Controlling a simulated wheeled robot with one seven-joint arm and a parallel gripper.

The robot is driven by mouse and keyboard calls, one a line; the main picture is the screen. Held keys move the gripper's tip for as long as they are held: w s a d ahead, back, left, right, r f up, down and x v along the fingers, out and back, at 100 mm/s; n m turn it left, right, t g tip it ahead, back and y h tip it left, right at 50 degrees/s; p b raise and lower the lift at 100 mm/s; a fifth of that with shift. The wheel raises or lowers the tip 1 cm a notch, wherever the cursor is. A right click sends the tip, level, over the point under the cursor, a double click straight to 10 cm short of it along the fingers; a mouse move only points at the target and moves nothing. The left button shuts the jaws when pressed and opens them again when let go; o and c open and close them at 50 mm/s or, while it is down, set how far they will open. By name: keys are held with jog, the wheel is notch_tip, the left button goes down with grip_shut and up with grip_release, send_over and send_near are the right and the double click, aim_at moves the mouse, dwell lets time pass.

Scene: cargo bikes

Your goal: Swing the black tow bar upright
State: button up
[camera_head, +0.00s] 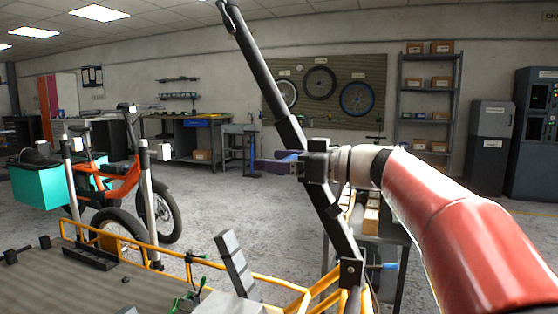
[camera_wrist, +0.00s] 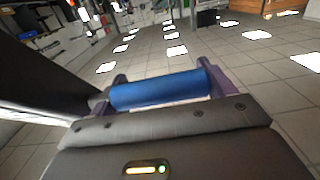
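The black tow bar (camera_head: 266,80) rises from a hinge bracket (camera_head: 350,270) on the yellow frame and leans to the left, its top near the upper edge of the head view. My gripper (camera_head: 274,165) is at the bar's middle, its body overlapping the bar and its purple fingers pointing left. In the wrist view, a blue cylindrical grip (camera_wrist: 160,90) fills the gap between the fingers, which seem to touch its ends. A dark beam (camera_wrist: 45,75), probably the bar, is close on the left.
The yellow cargo frame (camera_head: 190,258) with its grey deck is in front. A blue-handled part (camera_head: 382,266) sticks out by the hinge. An orange bike (camera_head: 125,185) with a teal box (camera_head: 45,188) stands left. A low table (camera_head: 395,238) is behind the bar. Open floor lies beyond.

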jog(key=c, duration=0.4)
jog(key=shift+d+b, duration=0.25)
jog(key=shift+b, duration=0.25)
jog(key=shift+c, duration=0.3)
jog(key=s+d+r+y+b, duration=0.1)
jog(key=d+b, duration=0.2)
jog(key=d, duration=0.1)
jog(key=s+d+r+t+y+b, duration=0.1)
jog(key=s+d+b, duration=0.1)
jog(key=d+b, duration=0.1)
jog(key=s+d+r+y+b, duration=0.1)
jog(key=d+r+b, duration=0.1)
jog(key=d, duration=0.3)
jog(key=shift+s+y+b, duration=0.25)
jog(key=shift+y+b, duration=0.15)
jog(key=shift+b, duration=0.5)
jog(key=shift+d+r, duration=0.1)
jog(key=o, duration=1.1)
jog(key=v, duration=0.7)
jog(key=shift+s+d+f, duration=0.15)
jog(key=shift+d+f, duration=0.1)
jog(key=shift+d, duration=0.05)
